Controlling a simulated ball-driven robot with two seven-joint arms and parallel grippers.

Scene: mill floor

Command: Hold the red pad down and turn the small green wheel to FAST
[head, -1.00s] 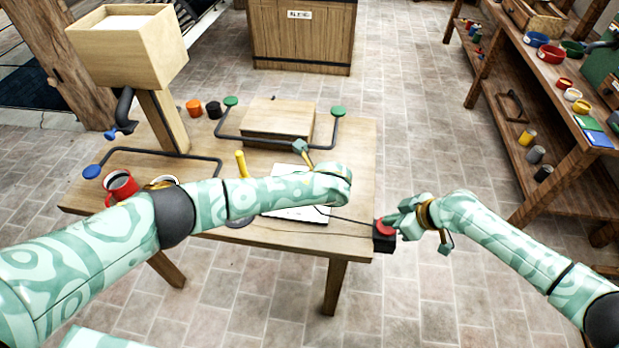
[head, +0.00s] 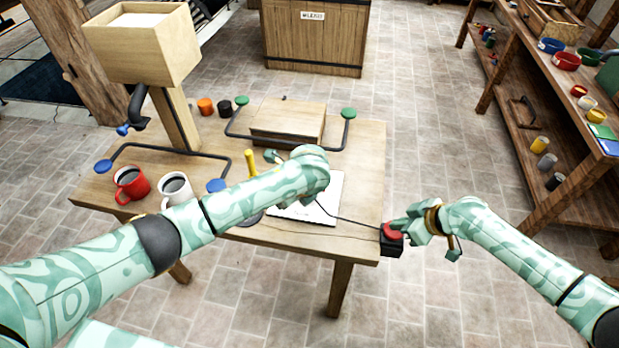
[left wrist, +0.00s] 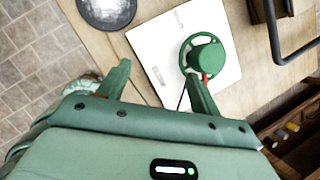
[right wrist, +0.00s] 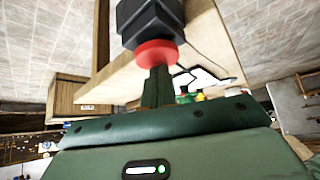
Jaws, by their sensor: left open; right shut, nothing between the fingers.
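The red pad (head: 393,232) sits on a black box (right wrist: 150,22) at the table's front right corner. My right gripper (head: 408,226) is shut, its fingertips (right wrist: 158,72) against the red pad (right wrist: 156,53). The green wheel (left wrist: 205,52), with a red pointer at its lower edge, stands on a white plate (left wrist: 160,45); marks on the plate are too small to read. My left gripper (left wrist: 158,74) is open above the plate. Its right finger reaches the wheel's lower rim; contact is unclear. In the head view my left arm hides the wheel, and part of the plate (head: 328,195) shows.
A red mug (head: 130,184) and a white mug (head: 175,189) stand close to my left forearm. A yellow lever (head: 251,163) rises beside it. A wooden box (head: 288,120) with dark rods lies behind the plate. Shelves (head: 545,95) stand at right.

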